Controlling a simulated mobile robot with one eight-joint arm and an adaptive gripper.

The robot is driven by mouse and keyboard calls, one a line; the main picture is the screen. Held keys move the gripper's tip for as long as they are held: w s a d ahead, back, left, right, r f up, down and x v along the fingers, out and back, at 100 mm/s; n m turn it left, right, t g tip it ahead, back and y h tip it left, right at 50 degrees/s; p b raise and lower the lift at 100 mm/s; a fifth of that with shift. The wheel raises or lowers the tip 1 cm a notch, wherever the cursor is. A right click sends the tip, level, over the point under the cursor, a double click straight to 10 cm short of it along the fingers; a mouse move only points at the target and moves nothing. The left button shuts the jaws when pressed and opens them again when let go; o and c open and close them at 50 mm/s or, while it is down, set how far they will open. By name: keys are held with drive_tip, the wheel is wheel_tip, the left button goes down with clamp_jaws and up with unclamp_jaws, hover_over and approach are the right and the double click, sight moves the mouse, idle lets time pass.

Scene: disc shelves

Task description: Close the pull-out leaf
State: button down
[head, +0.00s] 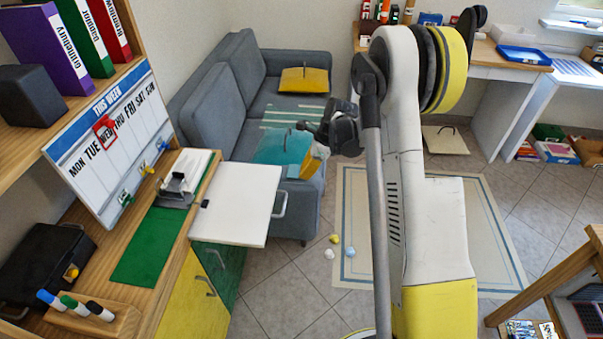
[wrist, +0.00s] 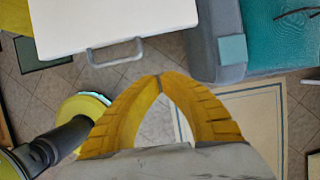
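The pull-out leaf (head: 235,200) is a white flat board standing out from the wooden desk unit at the left of the head view. A grey bar handle (head: 281,204) is on its free edge. In the wrist view the leaf (wrist: 110,22) is at the upper left, with its handle (wrist: 115,52) below its edge. My gripper (head: 316,160) is to the right of the leaf and beyond it in the head view, apart from the handle. In the wrist view its yellow fingers (wrist: 159,78) meet at the tips, with nothing held between them.
A grey sofa (head: 215,120) with a teal throw stands behind the leaf. Green and yellow drawers (head: 205,300) are under the desk. A stapler-like grey item (head: 177,190) sits on the desk. Small balls (head: 335,240) lie on the floor near the rug (head: 355,270). Floor in front of the leaf is mostly clear.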

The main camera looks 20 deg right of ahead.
sight(221, 177)
drive_tip(key=w+a+f+b, duration=0.3)
drive_tip(key=a+f+b, duration=0.1)
drive_tip(key=a+f, duration=0.1)
drive_tip(key=shift+w+a+f, duration=0.15)
drive_tip(key=shift+a+f, duration=0.2)
drive_tip(key=shift+f, duration=0.3)
drive_tip(key=w+a, duration=0.3)
drive_tip(key=a, duration=0.3)
drive_tip(key=w+a, duration=0.4)
drive_tip(key=a, duration=0.3)
drive_tip(key=w+a, duration=0.4)
drive_tip(key=a, duration=0.2)
drive_tip(key=shift+w+a, duration=0.25)
drive_tip(key=shift+a, duration=0.15)
drive_tip(key=shift+d, duration=0.15)
